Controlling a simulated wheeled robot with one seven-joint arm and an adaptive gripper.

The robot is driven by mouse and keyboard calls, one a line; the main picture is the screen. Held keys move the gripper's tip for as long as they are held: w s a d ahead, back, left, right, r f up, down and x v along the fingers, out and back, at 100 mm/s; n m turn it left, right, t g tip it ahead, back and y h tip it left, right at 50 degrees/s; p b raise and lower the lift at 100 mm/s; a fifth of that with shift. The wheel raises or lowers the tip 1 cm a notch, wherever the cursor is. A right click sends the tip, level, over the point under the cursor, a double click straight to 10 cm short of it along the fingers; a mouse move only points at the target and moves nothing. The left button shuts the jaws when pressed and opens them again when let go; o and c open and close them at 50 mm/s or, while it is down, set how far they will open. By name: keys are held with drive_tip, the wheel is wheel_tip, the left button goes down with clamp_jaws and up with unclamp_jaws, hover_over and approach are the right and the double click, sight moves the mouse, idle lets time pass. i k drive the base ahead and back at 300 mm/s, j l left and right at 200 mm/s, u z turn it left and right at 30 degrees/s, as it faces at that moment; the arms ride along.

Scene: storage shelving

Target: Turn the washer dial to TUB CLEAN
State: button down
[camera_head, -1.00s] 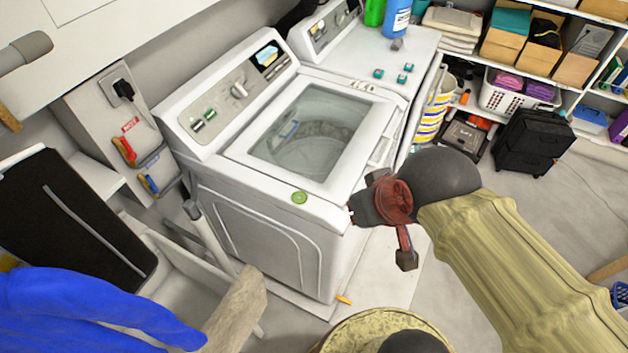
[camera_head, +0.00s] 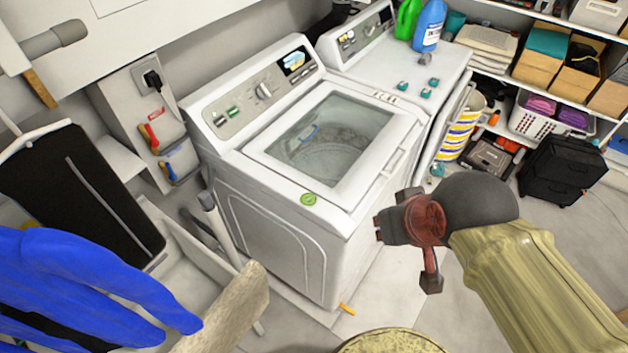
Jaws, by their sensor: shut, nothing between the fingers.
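The white top-load washer (camera_head: 285,235) stands in the middle of the view, its glass lid (camera_head: 328,132) closed. Its silver dial (camera_head: 264,90) is on the sloped control panel (camera_head: 232,110) at the back, left of the small display. The dial's labels are too small to read, so I cannot tell its setting. My gripper (camera_head: 379,228) is shut and empty, in front of the washer's right front corner. It is well apart from the dial and points left in the picture.
A dryer (camera_head: 400,65) adjoins the washer at the right, with green and blue bottles (camera_head: 429,25) on top. A sink (camera_head: 195,275) with blue cloth (camera_head: 90,280) is at left. An overhead cabinet (camera_head: 180,15) hangs upper left. Floor is open at right.

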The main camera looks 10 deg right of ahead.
sight(262, 92)
drive_tip(key=i+l, duration=0.15)
drive_tip(key=l, duration=0.2)
drive_tip(key=i+l+z, duration=0.1)
drive_tip(key=l, duration=0.2)
drive_tip(key=i+l, duration=0.2)
drive_tip(key=l, duration=0.15)
drive_tip(key=i+l, duration=0.15)
drive_tip(key=l, duration=0.15)
drive_tip(key=z, duration=0.05)
